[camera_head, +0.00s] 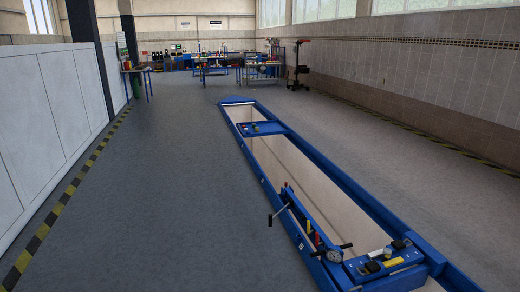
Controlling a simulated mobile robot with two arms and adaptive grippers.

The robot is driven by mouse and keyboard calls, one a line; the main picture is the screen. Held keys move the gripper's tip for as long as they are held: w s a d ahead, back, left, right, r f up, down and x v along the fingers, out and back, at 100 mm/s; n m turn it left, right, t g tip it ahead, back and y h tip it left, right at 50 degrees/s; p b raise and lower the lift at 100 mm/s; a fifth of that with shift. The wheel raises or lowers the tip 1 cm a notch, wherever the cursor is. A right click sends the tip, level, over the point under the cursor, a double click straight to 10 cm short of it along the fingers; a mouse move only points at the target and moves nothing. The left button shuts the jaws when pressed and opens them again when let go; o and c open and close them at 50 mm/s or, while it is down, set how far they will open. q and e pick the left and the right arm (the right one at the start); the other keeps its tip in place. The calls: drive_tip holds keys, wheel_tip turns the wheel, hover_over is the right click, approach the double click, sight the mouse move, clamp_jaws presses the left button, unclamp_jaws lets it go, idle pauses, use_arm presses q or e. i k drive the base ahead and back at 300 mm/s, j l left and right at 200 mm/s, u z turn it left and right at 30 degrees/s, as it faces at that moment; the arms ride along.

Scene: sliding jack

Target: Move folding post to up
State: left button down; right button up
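A long blue-framed pit (262,180) runs away from me across the floor. A blue sliding jack (350,272) spans its near end, with dark pads and yellow parts on top. A blue bar (305,217) lies along the pit's left side by the jack, with a black lever at its far end and a round gauge (334,256) near its near end. Red parts stand beside the bar. I cannot tell for sure which part is the folding post. A second blue jack (262,128) spans the pit farther off. Neither of my grippers is in view.
The grey floor left of the pit (170,200) is clear. White panels (45,110) and yellow-black floor striping line the left. A tiled wall is on the right. Workbenches (225,68) and a dark wheeled stand (299,65) are at the back.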

sight(334, 254)
drive_tip(key=i+z, duration=0.1)
drive_tip(key=i, duration=0.9)
drive_tip(key=i+j, duration=0.2)
drive_tip(key=i, duration=0.8)
drive_tip(key=i+z, duration=0.4)
drive_tip(key=i+j+z, duration=0.2)
drive_tip(key=z, duration=0.25)
drive_tip(key=i+j+z, duration=0.25)
drive_tip(key=z, duration=0.15)
drive_tip(key=i+j+z, duration=0.4)
drive_tip(key=j+z, duration=0.4)
drive_tip(key=i+j+z, duration=0.15)
drive_tip(key=j+z, duration=0.2)
drive_tip(key=j, duration=0.2)
drive_tip(key=i+j+z, duration=0.1)
drive_tip(key=j+z, duration=0.25)
drive_tip(key=j, duration=0.2)
drive_tip(key=j+z, duration=0.35)
drive_tip(key=j, duration=0.2)
